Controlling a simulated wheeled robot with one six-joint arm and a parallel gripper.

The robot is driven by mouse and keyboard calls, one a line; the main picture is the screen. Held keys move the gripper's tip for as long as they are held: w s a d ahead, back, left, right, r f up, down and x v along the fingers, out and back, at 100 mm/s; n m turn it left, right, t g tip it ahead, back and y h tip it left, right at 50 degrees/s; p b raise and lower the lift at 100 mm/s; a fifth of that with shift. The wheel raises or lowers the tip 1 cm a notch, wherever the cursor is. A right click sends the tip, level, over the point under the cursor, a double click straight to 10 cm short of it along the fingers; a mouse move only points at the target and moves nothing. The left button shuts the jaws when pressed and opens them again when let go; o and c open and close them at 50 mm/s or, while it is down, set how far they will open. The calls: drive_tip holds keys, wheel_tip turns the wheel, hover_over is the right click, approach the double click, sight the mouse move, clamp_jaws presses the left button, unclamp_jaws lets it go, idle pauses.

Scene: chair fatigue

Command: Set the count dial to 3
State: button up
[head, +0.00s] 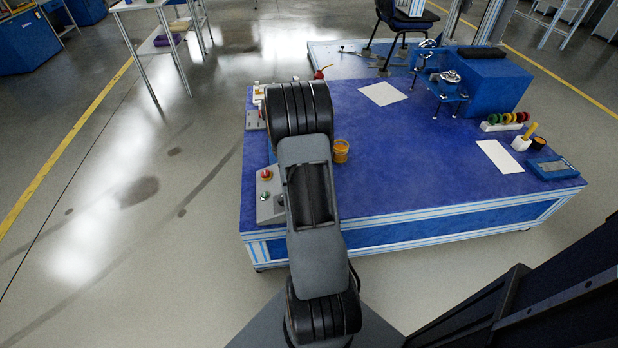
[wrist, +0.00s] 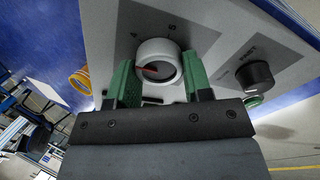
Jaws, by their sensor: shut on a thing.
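A round white dial (wrist: 157,60) with a red pointer line sits on a light grey panel (wrist: 205,15) with a darker grey patch in the wrist view. In the head view my arm hides the gripper and the dial. Part of a grey control box (head: 270,208) with a red button (head: 266,175) shows left of the arm.
A black knob (wrist: 254,75) sits right of the dial on the panel. An orange cup (head: 341,150) stands on the blue table (head: 400,170) right of my arm. White sheets (head: 382,94), a blue block (head: 490,82) and colored discs (head: 506,119) are farther right.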

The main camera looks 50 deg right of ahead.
drive_tip(key=n+p, duration=0.3)
drive_tip(key=n, duration=0.1)
drive_tip(key=shift+r, duration=0.2)
drive_tip(key=shift+a+f+n+p, duration=0.1)
drive_tip(key=shift+f+n+p, duration=0.05)
drive_tip(key=shift+n+p, duration=0.9)
drive_tip(key=shift+n, duration=0.25)
drive_tip(key=o, duration=0.9)
drive_tip(key=p+v, duration=0.1)
drive_tip(key=v, duration=0.6)
drive_tip(key=p+v, duration=0.1)
drive_tip(key=v, duration=0.5)
drive_tip(key=shift+w+r+p, duration=0.1)
drive_tip(key=shift+r+p, duration=0.25)
drive_tip(key=shift+r, duration=0.1)
